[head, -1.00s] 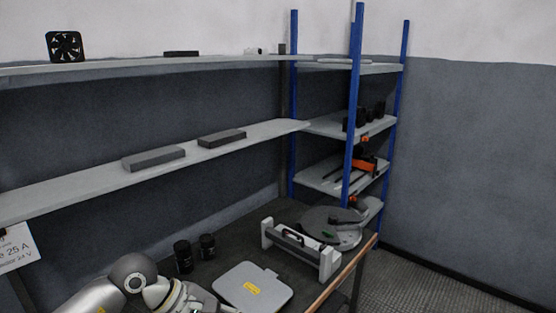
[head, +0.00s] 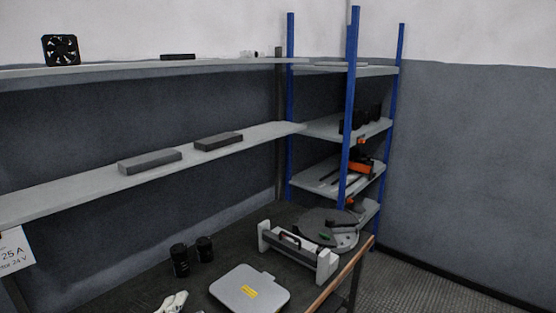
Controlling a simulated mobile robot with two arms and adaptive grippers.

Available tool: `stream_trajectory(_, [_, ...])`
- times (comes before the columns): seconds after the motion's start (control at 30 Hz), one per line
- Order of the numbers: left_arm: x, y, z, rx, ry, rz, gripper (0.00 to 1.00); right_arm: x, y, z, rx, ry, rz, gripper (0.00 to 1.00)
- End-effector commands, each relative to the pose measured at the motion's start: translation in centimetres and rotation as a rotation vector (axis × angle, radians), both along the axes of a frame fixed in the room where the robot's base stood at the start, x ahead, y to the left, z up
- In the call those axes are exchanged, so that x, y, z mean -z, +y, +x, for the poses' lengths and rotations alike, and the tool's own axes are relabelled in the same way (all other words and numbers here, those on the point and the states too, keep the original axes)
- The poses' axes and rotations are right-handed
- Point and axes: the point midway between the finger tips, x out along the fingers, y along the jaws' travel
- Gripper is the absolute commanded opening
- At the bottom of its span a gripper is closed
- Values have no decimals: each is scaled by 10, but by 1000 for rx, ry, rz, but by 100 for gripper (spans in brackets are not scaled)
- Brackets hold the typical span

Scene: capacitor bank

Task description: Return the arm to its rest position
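One of my arms shows only as a small pale piece (head: 172,303) at the bottom edge, left of the grey flat case. I cannot make out whether this piece is part of a gripper or its fingertips. Most of that arm is out of the picture. The other arm is not in view.
On the dark table lie a grey case with a yellow label (head: 249,291), two black cylinders (head: 180,260), a white-ended rack with a handle (head: 298,252) and a round grey device (head: 329,228). Wall shelves (head: 75,191) and a blue-post rack (head: 350,110) stand behind.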

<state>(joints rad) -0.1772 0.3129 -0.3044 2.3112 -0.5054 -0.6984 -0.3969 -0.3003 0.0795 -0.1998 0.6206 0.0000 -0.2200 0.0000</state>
Motion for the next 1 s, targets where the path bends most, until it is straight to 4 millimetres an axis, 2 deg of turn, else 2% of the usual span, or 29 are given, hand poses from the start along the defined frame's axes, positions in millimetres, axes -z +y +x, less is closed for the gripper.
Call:
stream_trajectory(0.03, [31, 11, -15, -59, 125, -106, 42, 0, 0, 0, 0, 0, 0, 0])
stream_trajectory(0.1, [72, 22, -41, -146, 298, -248, 42, 0, 0, 0, 0, 0, 0, 0])
stream_trajectory(0.2, [122, 30, -84, -263, 523, -415, 42, 0, 0, 0, 0, 0, 0, 0])
stream_trajectory(0.3, [157, 31, -128, -364, 708, -539, 42, 0, 0, 0, 0, 0, 0, 0])
stream_trajectory(0.4, [180, 28, -169, -452, 865, -632, 42, 0, 0, 0, 0, 0, 0, 0])
stream_trajectory(0.6, [208, 16, -248, -611, 1139, -769, 42, 0, 0, 0, 0, 0, 0, 0])
stream_trajectory(0.67, [228, 16, -237, -606, 1131, -758, 42, 1, 0, 1, 0, -1, 0, 0])
stream_trajectory(0.87, [286, 15, -227, -611, 1151, -746, 42, 2, 0, 0, 0, 1, 0, 0])
stream_trajectory(1.0, [338, 14, -226, -618, 1171, -736, 42, 3, 0, 0, 0, 1, 0, 0])
